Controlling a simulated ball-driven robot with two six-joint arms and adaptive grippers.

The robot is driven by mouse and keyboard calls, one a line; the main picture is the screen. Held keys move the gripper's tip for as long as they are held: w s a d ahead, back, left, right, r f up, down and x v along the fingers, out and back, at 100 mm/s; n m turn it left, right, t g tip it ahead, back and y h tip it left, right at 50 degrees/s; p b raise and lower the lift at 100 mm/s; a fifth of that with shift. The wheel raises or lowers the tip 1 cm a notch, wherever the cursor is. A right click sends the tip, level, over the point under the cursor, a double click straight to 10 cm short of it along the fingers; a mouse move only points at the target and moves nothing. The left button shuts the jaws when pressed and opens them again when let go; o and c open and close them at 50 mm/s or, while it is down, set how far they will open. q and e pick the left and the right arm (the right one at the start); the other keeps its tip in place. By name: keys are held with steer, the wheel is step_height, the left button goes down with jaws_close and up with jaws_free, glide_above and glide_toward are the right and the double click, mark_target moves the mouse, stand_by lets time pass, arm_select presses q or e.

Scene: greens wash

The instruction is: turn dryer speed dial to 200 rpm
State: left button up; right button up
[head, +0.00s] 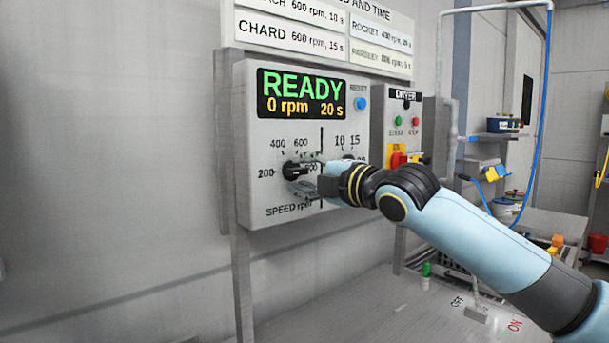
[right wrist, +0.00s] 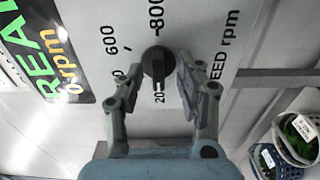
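The dark speed dial (head: 293,171) sits low on the left of the grey dryer panel (head: 255,130), with marks for 200, 400 and 600 around it. In the right wrist view, the dial (right wrist: 157,62) has its grip bar roughly in line with the 200 and 800 marks; I cannot tell which end points. My right gripper (head: 305,183) is at the dial. In the right wrist view, its fingers (right wrist: 159,72) are open on either side of the knob, apparently with small gaps. The display (head: 302,95) reads READY, 0 rpm, 20 s. My left gripper is not in view.
A time dial (head: 350,158), partly behind my right arm, is right of the speed dial. A blue button (head: 362,104) is above it. A dryer switch box (head: 405,105) with start and stop buttons and a red-yellow switch (head: 398,159) stands right. A counter (head: 350,310) lies below.

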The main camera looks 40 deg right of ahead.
steer(key=s, duration=0.7)
steer(key=shift+s+d, duration=0.25)
steer(key=shift+d, duration=0.05)
stand_by(0.5)
